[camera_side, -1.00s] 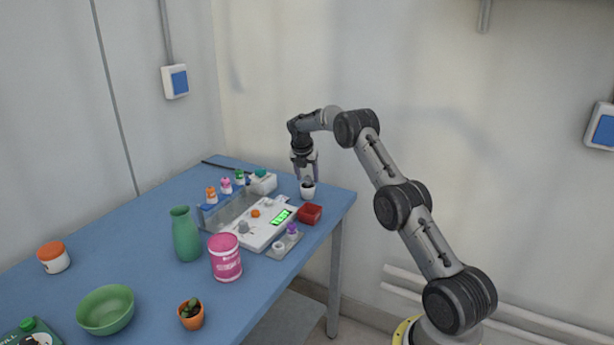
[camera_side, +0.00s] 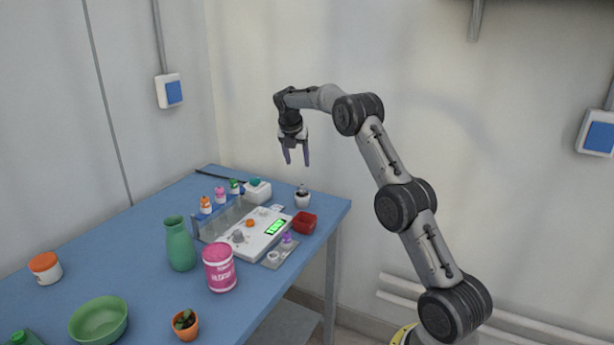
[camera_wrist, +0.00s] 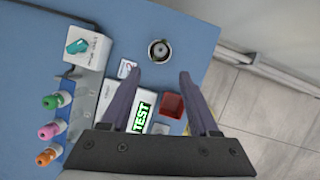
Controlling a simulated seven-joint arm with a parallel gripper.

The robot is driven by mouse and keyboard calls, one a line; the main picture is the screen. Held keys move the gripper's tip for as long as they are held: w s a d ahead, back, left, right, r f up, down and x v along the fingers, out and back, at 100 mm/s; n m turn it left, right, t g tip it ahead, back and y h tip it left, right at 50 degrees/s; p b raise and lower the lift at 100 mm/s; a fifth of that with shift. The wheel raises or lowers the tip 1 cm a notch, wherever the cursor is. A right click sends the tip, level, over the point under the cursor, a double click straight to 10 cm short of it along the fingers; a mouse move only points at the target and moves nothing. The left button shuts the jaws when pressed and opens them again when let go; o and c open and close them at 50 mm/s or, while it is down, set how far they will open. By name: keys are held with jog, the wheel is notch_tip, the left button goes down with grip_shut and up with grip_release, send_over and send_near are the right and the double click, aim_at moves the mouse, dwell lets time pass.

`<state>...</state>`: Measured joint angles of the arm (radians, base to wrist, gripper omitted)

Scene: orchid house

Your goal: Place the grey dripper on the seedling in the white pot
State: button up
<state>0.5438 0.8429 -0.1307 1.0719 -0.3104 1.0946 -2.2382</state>
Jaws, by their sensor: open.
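The white pot (camera_side: 302,201) stands upright near the far right corner of the blue table, and the wrist view shows it from above (camera_wrist: 151,45). A small grey piece (camera_side: 302,188), which looks like the grey dripper, sits at the pot's top; from above it is a round grey form (camera_wrist: 160,50) inside the dark pot mouth. The seedling itself is hard to make out. My gripper (camera_side: 296,161) is open and empty, well above the pot and apart from it. Its two fingers (camera_wrist: 160,75) are spread in the wrist view, with the pot just beyond their tips.
A white device with a green display (camera_side: 275,227) and a red tray (camera_side: 304,222) lie near the pot. A rack holds several coloured-capped bottles (camera_side: 220,195). A white box (camera_side: 258,192), pink tub (camera_side: 219,268), green vase (camera_side: 179,245) and green bowl (camera_side: 98,321) stand elsewhere.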

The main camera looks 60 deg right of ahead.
jog(key=s+a+r+m+t, duration=0.1)
jog(key=s+a+r+m, duration=0.25)
jog(key=a, duration=0.35)
jog(key=s+a+r+m+t+y, duration=0.1)
jog(key=s+a+r+m, duration=0.3)
jog(key=a, duration=0.4)
jog(key=s+a+r+m+t, duration=0.1)
jog(key=s+a+r+m, duration=0.15)
jog(key=a+r, duration=0.4)
jog(key=s+a+f+m+y, duration=0.1)
jog(key=s+a+f+m, duration=0.1)
jog(key=s+a, duration=0.3)
jog(key=s+a+f+m+t+y, duration=0.1)
jog(key=s+a+f+m, duration=0.2)
jog(key=s, duration=0.8)
jog(key=s+a+f+m+y, duration=0.1)
jog(key=s+a+f+m, duration=0.1)
jog(key=s+a+m, duration=0.3)
jog(key=s+a, duration=0.3)
jog(key=shift+s+f+m+t, duration=0.2)
jog(key=shift+f+m+t, duration=0.05)
jog(key=shift+m+t, duration=0.05)
